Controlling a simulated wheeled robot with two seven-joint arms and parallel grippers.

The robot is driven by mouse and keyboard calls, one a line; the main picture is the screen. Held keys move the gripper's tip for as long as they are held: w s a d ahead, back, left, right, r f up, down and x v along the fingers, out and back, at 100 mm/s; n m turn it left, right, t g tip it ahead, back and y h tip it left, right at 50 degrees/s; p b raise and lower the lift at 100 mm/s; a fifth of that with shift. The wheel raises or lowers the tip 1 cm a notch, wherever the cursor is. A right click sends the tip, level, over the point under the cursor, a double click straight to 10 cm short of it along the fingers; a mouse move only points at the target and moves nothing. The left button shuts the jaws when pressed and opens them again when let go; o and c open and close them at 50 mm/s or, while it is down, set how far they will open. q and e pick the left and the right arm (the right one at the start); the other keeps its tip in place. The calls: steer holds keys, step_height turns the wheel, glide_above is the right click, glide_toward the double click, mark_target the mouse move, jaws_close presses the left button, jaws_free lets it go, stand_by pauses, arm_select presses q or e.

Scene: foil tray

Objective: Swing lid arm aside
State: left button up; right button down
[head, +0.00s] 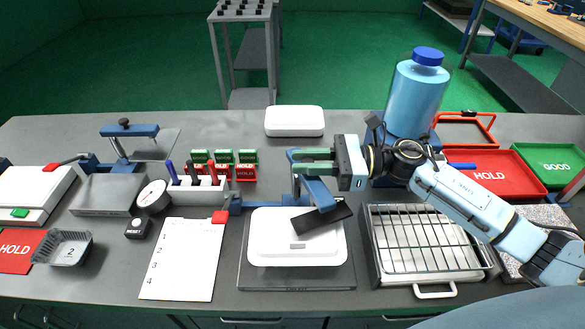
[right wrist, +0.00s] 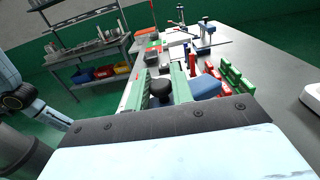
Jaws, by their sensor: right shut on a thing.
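The blue lid arm (head: 318,193) stands on a blue bracket behind a white lidded tray (head: 270,240). Its dark flat pad (head: 322,219) lies at a slant over the right part of the white lid; I cannot tell whether it touches. My right gripper (head: 300,160) reaches in from the right at the top of the lid arm, its green fingers pointing left. In the right wrist view, the fingers (right wrist: 160,84) are closed about a black knob (right wrist: 161,93), with the blue arm (right wrist: 205,87) beside it. My left gripper is not in view.
A wire rack on a tray (head: 425,243) stands right of the white tray. A blue bottle (head: 416,95) stands behind my right arm. A pen holder (head: 197,189) and paper sheet (head: 182,260) lie left. A white box (head: 294,121) sits behind, with bare tabletop around it.

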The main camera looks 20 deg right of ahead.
mark_target(308, 161)
steer(key=c, duration=1.3)
jaws_free()
step_height(308, 161, up, 10)
